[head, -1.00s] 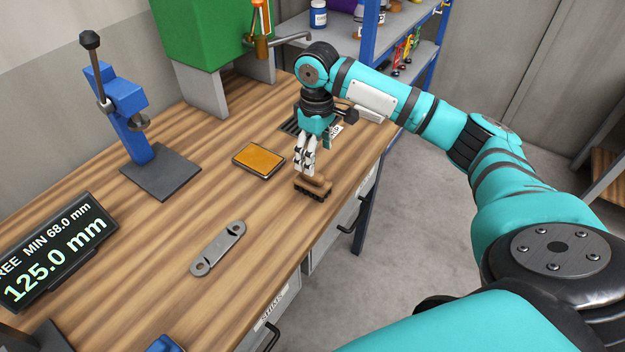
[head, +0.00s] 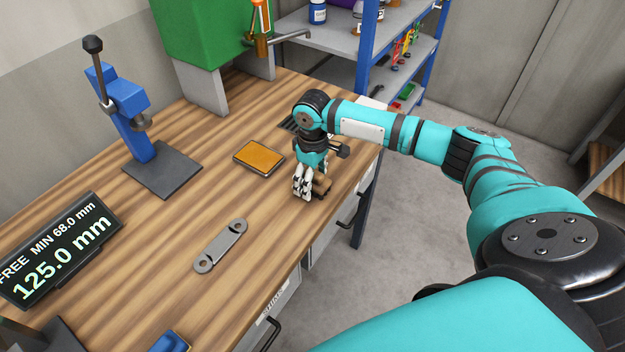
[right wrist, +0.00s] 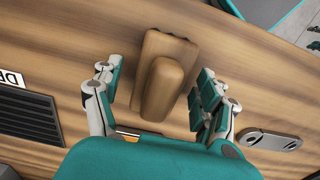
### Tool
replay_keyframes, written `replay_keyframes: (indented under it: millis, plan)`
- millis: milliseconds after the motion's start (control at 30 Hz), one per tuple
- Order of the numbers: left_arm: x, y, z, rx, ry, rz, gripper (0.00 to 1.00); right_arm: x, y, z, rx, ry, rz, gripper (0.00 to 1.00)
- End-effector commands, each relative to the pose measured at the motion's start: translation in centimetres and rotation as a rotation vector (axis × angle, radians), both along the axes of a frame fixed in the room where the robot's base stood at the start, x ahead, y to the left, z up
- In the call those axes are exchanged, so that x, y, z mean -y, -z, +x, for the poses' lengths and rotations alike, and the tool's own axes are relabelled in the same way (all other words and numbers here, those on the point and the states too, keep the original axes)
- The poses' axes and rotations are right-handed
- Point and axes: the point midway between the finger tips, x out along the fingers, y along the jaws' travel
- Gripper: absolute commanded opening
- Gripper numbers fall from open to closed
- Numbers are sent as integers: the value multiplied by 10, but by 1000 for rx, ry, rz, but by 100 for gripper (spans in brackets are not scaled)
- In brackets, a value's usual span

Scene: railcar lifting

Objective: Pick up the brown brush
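The brown brush (right wrist: 160,85) lies on the wooden workbench near its right edge. In the right wrist view its raised handle block sits between the two fingers of my right gripper (right wrist: 155,92). A gap shows on each side of the handle, so the gripper is open around it and not closed on it. In the head view the right gripper (head: 304,190) is low over the bench and hides part of the brush (head: 322,186). My left gripper does not show.
An orange-topped pad (head: 259,157) lies left of the brush. A grey metal link (head: 221,246) lies nearer, with a blue press (head: 125,120) behind it. A display (head: 55,250) reads 125.0 mm. A dark slotted grate (right wrist: 30,115) is set in the bench beside the brush.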

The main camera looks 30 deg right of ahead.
Motion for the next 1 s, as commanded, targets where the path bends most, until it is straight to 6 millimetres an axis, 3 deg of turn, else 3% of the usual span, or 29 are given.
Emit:
replay_keyframes:
  millis: [67, 500, 800, 1000]
  plan:
    - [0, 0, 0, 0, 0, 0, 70, 0, 0, 0, 1, 0, 0, 66]
    - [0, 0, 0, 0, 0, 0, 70, 0, -1, 1, 2, 0, 1, 11]
    - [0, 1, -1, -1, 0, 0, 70, 0, -3, 1, 3, 1, 1, 11]
    - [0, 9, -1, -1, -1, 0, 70, 0, -20, 2, 5, 1, 1, 11]
